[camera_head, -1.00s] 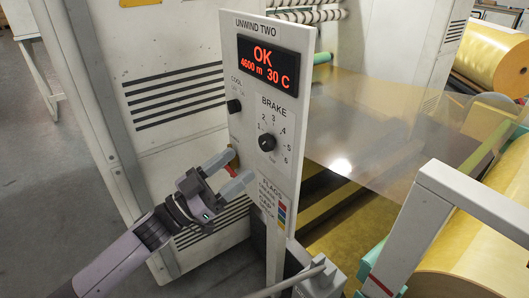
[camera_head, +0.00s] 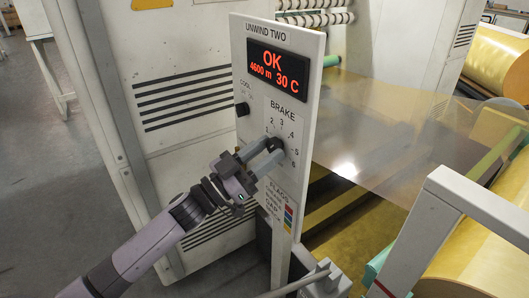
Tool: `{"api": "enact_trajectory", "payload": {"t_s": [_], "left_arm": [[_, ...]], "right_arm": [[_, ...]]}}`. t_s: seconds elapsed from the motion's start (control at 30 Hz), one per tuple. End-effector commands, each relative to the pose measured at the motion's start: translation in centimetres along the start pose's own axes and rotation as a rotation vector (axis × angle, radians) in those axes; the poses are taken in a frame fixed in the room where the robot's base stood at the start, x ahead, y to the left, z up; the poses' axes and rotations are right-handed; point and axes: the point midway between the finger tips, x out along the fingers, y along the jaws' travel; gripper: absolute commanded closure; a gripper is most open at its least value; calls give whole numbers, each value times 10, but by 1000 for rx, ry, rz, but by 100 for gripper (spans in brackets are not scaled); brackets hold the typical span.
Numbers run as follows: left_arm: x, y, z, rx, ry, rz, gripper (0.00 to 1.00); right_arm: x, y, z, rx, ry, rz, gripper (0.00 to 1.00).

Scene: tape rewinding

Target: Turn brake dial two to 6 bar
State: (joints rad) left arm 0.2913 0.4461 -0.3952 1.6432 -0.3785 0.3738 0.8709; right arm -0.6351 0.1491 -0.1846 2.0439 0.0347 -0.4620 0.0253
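The white panel (camera_head: 310,125) headed UNWIND TWO stands upright in the middle of the head view. Its black BRAKE dial (camera_head: 276,144) sits inside a ring of numbers, with 2, 3, 4, 5 and 6 showing. My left gripper (camera_head: 275,149) reaches up from the lower left. Its two grey fingers are at the dial, one on its left side and one below it. I cannot tell whether they press on it. The fingers hide part of the dial, and its pointer cannot be read. My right gripper is not in view.
A lit red display (camera_head: 274,71) reads OK, 4600 m, 30 C. A smaller black COOL knob (camera_head: 242,109) sits left of the dial. A FLAGS label (camera_head: 279,204) is below. A clear film web (camera_head: 365,120) runs behind the panel. A white frame (camera_head: 455,215) stands at the right.

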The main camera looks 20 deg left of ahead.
Motion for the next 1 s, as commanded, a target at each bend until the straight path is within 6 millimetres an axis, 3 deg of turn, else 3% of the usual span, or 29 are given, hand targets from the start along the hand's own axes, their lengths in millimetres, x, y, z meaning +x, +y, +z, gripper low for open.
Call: {"api": "enact_trajectory", "payload": {"t_s": [0.47,1.0], "left_arm": [[0,-1,0,64,1,26,90],[1,-6,-2,482,-1,199,90]], "right_arm": [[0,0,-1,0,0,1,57],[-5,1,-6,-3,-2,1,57]]}}
